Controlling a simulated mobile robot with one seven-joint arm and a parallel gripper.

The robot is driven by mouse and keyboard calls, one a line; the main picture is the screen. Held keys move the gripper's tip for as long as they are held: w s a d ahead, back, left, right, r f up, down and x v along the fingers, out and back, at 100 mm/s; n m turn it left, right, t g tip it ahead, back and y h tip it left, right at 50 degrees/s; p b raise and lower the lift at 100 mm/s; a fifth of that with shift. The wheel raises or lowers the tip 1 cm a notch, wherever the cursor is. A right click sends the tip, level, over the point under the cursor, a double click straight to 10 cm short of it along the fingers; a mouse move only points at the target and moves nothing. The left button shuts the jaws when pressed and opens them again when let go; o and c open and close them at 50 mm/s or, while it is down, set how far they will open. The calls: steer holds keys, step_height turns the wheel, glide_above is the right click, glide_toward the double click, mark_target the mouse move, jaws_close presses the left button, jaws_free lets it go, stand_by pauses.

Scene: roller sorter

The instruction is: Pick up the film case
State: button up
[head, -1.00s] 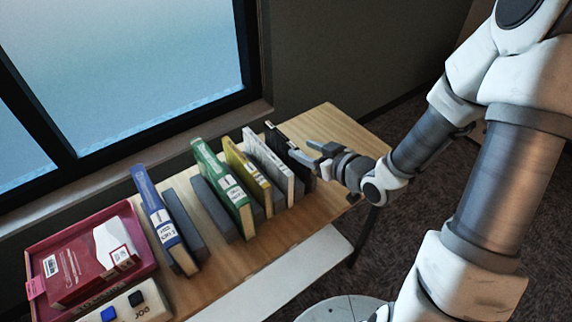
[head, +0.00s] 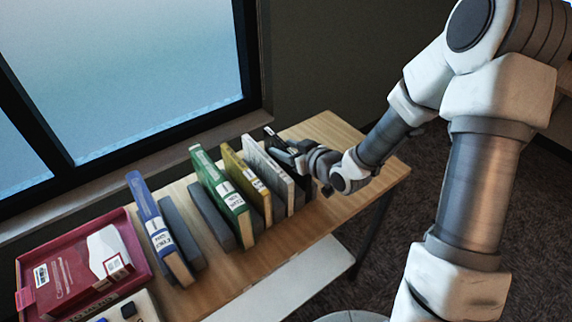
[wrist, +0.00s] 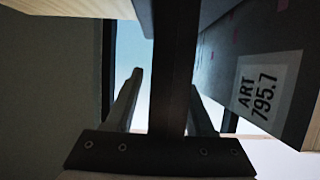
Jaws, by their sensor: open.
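The film case (head: 275,140) is the thin black case standing upright at the right end of the row of books. In the wrist view its dark narrow edge (wrist: 173,65) runs vertically between the two fingers. My gripper (head: 287,155) is at the case, reaching in from the right. In the wrist view my gripper (wrist: 168,90) is open, with one finger on each side of the case. I cannot tell whether either finger touches it. My gripper hides part of the case in the head view.
A white-grey book (head: 268,163) labelled ART 795.7 (wrist: 258,92) stands close beside the case. A yellow book (head: 247,187), a green book (head: 222,197) and a blue book (head: 158,230) stand further left with grey dividers. A red tray (head: 135,250) lies at the left. The table's right end (head: 340,135) is bare.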

jaws_close()
stand_by(1.4)
